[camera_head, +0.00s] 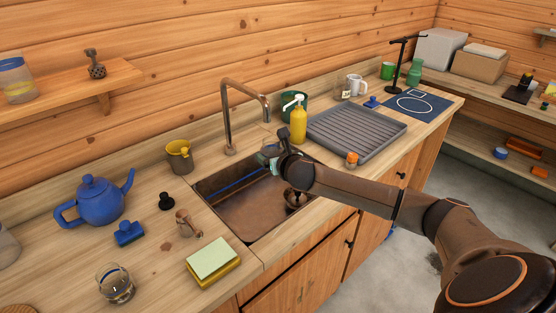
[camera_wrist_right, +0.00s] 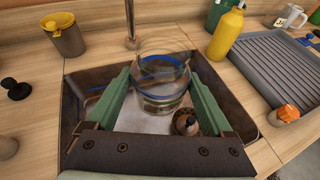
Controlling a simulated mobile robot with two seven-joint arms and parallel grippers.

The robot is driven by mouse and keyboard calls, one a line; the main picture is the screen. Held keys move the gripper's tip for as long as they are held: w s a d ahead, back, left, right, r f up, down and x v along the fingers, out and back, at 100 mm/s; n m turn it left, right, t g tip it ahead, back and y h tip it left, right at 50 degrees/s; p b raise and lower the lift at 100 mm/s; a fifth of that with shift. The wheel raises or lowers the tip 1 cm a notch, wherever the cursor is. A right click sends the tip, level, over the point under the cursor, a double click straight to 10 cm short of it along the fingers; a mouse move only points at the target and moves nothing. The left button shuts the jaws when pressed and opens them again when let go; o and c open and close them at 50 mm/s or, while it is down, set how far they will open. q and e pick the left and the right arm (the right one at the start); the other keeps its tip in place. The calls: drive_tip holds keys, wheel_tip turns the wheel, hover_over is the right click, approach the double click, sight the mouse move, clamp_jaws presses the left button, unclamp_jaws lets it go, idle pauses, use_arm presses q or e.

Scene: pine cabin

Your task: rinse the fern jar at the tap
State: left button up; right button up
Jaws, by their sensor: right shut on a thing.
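My right gripper (camera_head: 276,160) is over the sink (camera_head: 245,212), shut on a clear glass jar (camera_wrist_right: 160,68). In the right wrist view the jar sits between the green fingers (camera_wrist_right: 158,88), mouth up, with blue and green bands. I cannot make out a fern on it. In the head view the jar (camera_head: 268,149) is small and partly hidden by the gripper. The copper tap (camera_head: 228,120) stands behind the sink; its spout bends to the right, above and behind the jar. I see no water running. My left gripper is not in view.
A yellow bottle (camera_head: 298,124) and a grey draining rack (camera_head: 355,132) stand right of the sink, with an orange-capped item (camera_head: 352,159) near the rack's front. A mustard cup (camera_head: 179,156), blue teapot (camera_head: 98,200) and sponges (camera_head: 212,262) are on the left. A brown strainer (camera_wrist_right: 186,123) is in the sink.

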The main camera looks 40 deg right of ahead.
drive_tip(key=shift+w+d, duration=0.2)
drive_tip(key=shift+w, duration=0.45)
drive_tip(key=shift+w+d, duration=0.2)
drive_tip(key=shift+w, duration=0.5)
drive_tip(key=shift+w+d, duration=0.2)
drive_tip(key=shift+w, duration=0.45)
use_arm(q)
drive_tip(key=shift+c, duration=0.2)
